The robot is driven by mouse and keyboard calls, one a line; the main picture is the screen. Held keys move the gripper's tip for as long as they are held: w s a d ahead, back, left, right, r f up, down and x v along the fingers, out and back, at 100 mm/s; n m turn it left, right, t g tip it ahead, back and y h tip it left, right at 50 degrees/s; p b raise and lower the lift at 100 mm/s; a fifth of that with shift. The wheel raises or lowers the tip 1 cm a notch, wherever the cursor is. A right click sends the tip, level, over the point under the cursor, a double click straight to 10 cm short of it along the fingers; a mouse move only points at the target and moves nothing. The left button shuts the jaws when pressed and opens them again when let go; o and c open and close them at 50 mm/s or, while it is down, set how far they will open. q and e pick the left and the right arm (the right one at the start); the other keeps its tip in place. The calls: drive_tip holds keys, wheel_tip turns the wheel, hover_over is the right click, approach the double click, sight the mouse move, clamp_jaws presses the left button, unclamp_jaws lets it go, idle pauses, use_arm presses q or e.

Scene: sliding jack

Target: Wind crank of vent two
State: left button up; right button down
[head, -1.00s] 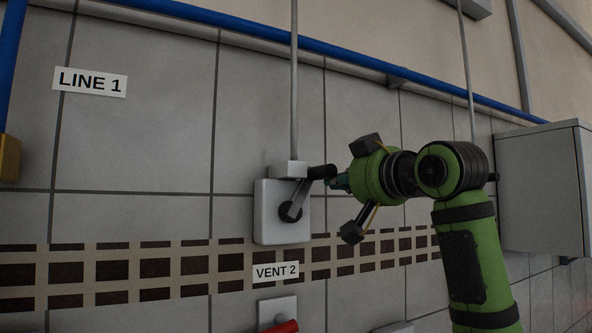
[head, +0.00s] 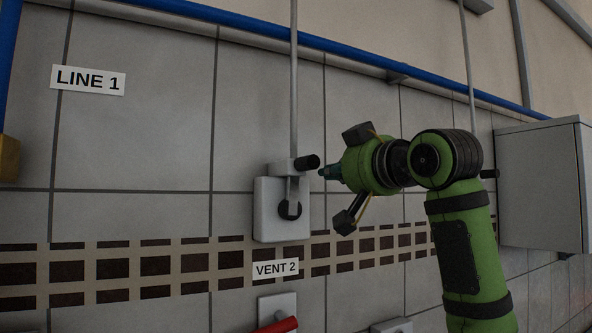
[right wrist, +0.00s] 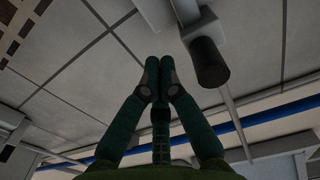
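The vent two crank is a white wall box (head: 268,222) with a dark round hub (head: 289,210), a grey crank arm and a black handle knob (head: 307,162). The arm points almost straight up from the hub. The "VENT 2" label (head: 276,269) is below the box. My right gripper (head: 326,173) is just right of the knob in the head view. In the right wrist view its fingers (right wrist: 159,72) meet at the tips with nothing visible between them, and the black knob (right wrist: 209,62) stands beside them, apart. My left gripper is not in view.
A red handle (head: 280,326) on a white plate is below the label. A grey cabinet (head: 540,185) is at the right. A blue pipe (head: 350,53) runs across above, and a thin grey rod (head: 294,85) rises above the crank.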

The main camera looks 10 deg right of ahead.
drive_tip(key=b+v, duration=0.4)
drive_tip(key=v, duration=0.4)
idle(0.6)
